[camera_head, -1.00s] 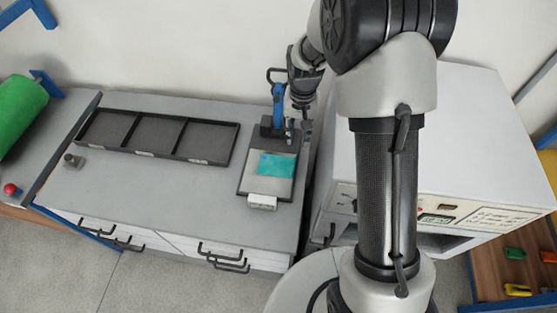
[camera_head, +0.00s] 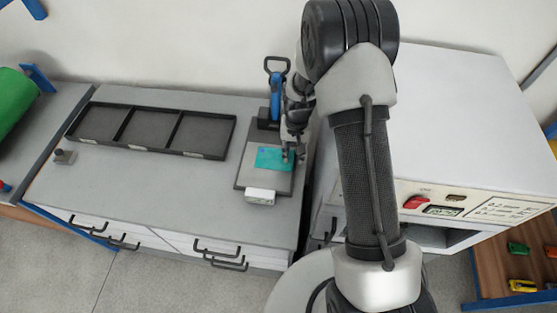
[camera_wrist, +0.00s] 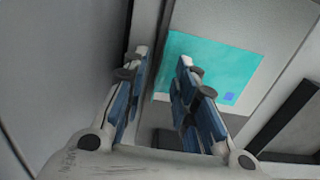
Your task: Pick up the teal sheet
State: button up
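The teal sheet (camera_head: 271,159) lies flat on the pale plate of a small dark-based scale or press (camera_head: 240,184) on the grey bench. In the wrist view the teal sheet (camera_wrist: 210,68) shows beyond my fingers, with a small blue square near one corner. My gripper (camera_head: 291,155) is over the sheet's right edge in the head view. In the wrist view my gripper (camera_wrist: 163,62) has its two fingers apart with nothing between them. One finger overlaps the sheet's edge in the picture. Whether the fingertips touch anything cannot be told.
A black three-compartment tray (camera_head: 150,130) stands to the left on the bench. A blue-handled tool (camera_head: 276,95) stands upright behind the plate. A white machine (camera_head: 460,130) with a control panel stands close on the right.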

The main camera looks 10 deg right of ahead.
jog(key=shift+f, duration=0.45)
jog(key=shift+c, duration=0.5)
grip_shut()
jog(key=shift+r, duration=0.2)
